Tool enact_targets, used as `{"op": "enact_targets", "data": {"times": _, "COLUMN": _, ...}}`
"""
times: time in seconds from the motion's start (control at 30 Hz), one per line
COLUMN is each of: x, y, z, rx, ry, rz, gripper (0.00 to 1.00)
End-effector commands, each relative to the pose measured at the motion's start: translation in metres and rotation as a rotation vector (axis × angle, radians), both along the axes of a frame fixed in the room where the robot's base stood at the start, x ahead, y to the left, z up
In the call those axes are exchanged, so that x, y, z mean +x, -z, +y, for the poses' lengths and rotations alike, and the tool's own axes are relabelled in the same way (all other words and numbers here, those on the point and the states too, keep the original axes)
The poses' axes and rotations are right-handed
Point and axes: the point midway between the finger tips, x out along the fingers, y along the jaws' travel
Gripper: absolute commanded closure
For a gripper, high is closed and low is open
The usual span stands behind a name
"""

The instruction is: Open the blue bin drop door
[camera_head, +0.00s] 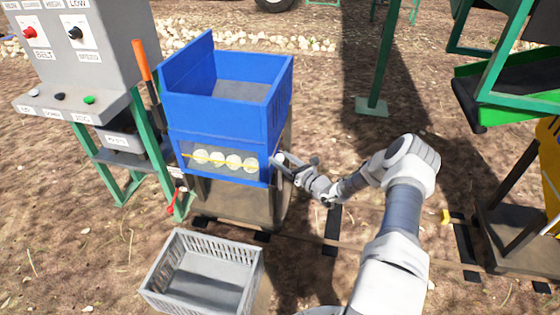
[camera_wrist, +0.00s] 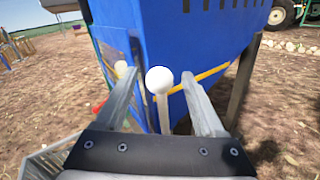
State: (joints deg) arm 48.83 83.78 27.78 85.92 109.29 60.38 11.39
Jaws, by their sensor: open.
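The blue bin (camera_head: 225,118) stands on a brown stand, its upper part open at the top. Its lower front has a clear panel (camera_head: 192,151) with several pale onions (camera_head: 233,162) behind it and a yellow bar across. In the wrist view, the bin (camera_wrist: 200,35) fills the middle, and a lever with a round white knob (camera_wrist: 159,80) stands in front of its corner. My gripper (camera_head: 281,162) is at the bin's lower right corner. In the wrist view my gripper (camera_wrist: 160,88) is open, with the knob appearing between its two fingers. No finger visibly touches the knob.
A grey slatted crate (camera_head: 255,275) sits on the ground in front of the bin. A control panel (camera_head: 75,55) and an orange-handled lever (camera_head: 142,60) stand left of the bin. A green post (camera_head: 380,60) and green machinery stand to the right. Bare ground lies between.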

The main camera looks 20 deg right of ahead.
Motion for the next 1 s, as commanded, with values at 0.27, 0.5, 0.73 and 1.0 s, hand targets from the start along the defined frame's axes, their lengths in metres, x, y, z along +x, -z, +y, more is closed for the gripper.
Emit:
{"op": "enact_targets", "data": {"times": 0.27, "x": 0.0113, "y": -0.0003, "z": 0.0051, "rx": 0.000, "ry": 0.000, "rz": 0.000, "gripper": 0.29}}
{"op": "enact_targets", "data": {"times": 0.5, "x": 0.0110, "y": -0.0004, "z": 0.0049, "rx": 0.000, "ry": 0.000, "rz": 0.000, "gripper": 0.42}}
{"op": "enact_targets", "data": {"times": 0.73, "x": 0.0108, "y": -0.0003, "z": 0.0048, "rx": 0.000, "ry": 0.000, "rz": 0.000, "gripper": 0.83}}
{"op": "enact_targets", "data": {"times": 1.0, "x": 0.0107, "y": -0.0003, "z": 0.0049, "rx": 0.000, "ry": -0.001, "rz": 0.000, "gripper": 1.00}}
